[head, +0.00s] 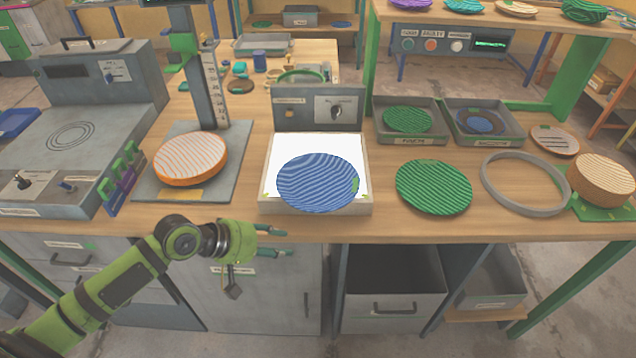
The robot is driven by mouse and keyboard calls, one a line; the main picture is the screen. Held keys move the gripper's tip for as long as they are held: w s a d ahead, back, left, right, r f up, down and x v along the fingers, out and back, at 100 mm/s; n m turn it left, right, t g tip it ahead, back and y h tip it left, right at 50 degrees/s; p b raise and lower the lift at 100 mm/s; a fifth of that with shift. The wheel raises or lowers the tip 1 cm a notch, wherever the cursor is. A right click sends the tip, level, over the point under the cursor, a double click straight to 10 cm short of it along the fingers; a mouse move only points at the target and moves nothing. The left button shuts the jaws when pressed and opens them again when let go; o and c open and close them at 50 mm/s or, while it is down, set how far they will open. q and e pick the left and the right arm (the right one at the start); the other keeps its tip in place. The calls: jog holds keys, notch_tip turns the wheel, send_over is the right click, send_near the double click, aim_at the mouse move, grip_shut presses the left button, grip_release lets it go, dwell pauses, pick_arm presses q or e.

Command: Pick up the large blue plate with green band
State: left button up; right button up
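A large blue plate (312,184) with wavy stripes lies on a white lit panel (273,150) near the front of the bench. Green shows at its right edge; I cannot make out a full band. My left gripper (281,243) is in front of the bench edge, below and left of the plate in the picture. Its two fingers are apart with nothing between them, and it does not touch the plate. My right gripper is not in view.
A green plate (433,187) lies right of the panel, beside a grey ring (486,183). An orange-rimmed disc (190,157) sits on a stand at left. Grey trays with a green plate (407,119) and a smaller blue plate (480,122) stand behind. Little bench is free.

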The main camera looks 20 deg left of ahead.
aim_at(296, 198)
pick_arm(q)
jog(key=w+a+r+n+t, duration=0.2)
jog(key=w+a+r+n, duration=0.2)
jog(key=w+a+r, duration=0.2)
jog(key=shift+n, duration=0.3)
jog(key=p+x, duration=0.1)
jog(key=x, duration=0.2)
jog(key=p+x, duration=0.1)
jog(key=x, duration=0.2)
jog(key=shift+w+d+r, duration=0.15)
jog(key=shift+d+r, duration=0.05)
jog(key=shift+r, duration=0.05)
jog(key=shift+w+d+f, duration=0.25)
jog(key=shift+f, duration=0.05)
jog(key=shift+s, duration=0.1)
grip_shut()
